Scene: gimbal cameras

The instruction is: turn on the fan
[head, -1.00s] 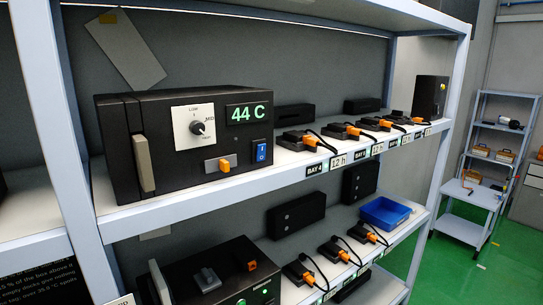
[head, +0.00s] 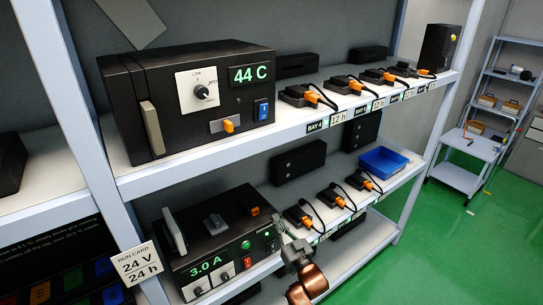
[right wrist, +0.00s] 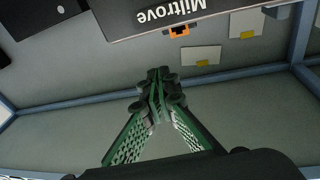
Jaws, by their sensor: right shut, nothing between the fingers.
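No part is clearly marked as a fan. A black box (head: 170,75) on the upper shelf has a dial (head: 201,92) on a white plate marked LOW and MED, a green 44 C display (head: 244,74), an orange slider (head: 229,126) and a blue rocker switch (head: 262,111). A second black box (head: 217,208) below shows a 3.0 A display (head: 205,266), with small knobs and green lights. My right gripper (head: 280,226) is shut and empty, near the lower box's right front. The right wrist view shows its fingertips (right wrist: 158,76) together. My left gripper is not in view.
Several black packs with orange plugs and cables stand right of both boxes. A blue tray (head: 383,161) sits on the lower shelf. A run card (head: 138,264) hangs at the left post. The right wrist view shows an upside-down Miltrove panel (right wrist: 165,18).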

